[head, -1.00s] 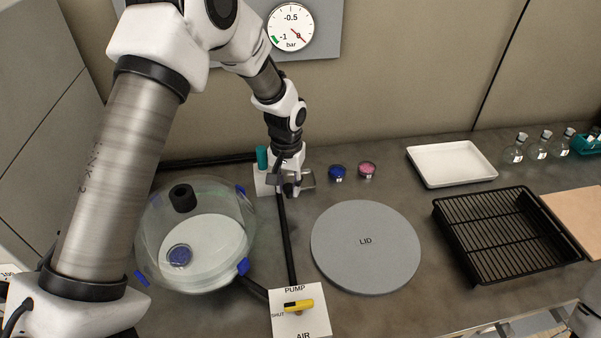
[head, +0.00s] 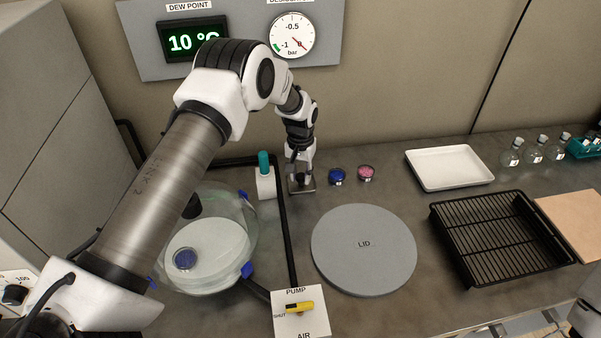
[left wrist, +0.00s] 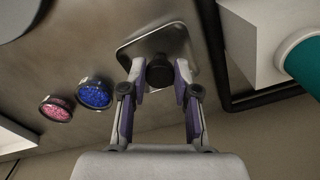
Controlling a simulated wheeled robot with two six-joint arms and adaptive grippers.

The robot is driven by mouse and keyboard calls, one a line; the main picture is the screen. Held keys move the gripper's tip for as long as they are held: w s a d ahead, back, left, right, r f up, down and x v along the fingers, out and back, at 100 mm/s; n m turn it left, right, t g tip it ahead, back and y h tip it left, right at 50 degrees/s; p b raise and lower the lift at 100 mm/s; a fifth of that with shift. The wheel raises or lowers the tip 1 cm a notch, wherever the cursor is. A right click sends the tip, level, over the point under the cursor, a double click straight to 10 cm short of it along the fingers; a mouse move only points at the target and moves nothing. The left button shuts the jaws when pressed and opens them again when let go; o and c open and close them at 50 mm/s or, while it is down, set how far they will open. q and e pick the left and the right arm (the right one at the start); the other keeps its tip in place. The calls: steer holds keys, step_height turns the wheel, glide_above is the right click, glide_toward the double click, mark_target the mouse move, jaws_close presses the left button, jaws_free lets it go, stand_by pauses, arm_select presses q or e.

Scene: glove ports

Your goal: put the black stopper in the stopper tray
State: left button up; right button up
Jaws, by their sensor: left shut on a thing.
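My left gripper (head: 301,180) is at the small metal stopper tray (head: 308,189), at the back of the bench. In the left wrist view, the gripper (left wrist: 160,78) is shut on the black stopper (left wrist: 160,72), a dark round piece between its fingertips. The square, shiny stopper tray (left wrist: 140,47) lies directly beyond the stopper. I cannot tell whether the stopper touches the tray's floor. In the head view the stopper is not distinct from the gripper. My right gripper is not in view.
A white block with a teal cylinder (head: 264,165) stands left of the gripper. Blue (head: 337,176) and pink (head: 367,173) dishes are to its right. The grey lid (head: 364,250) lies in front. A clear round vessel (head: 245,225) with a black fitting stands partly behind my left arm.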

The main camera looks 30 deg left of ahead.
mark_target(301, 177)
arm_select(q)
steer(key=o, duration=0.8)
steer(key=shift+f, duration=0.1)
steer(key=shift+c, duration=0.2)
steer(key=shift+r, duration=0.3)
step_height(301, 177, up, 12)
steer(key=b, duration=0.2)
steer(key=shift+f, duration=0.1)
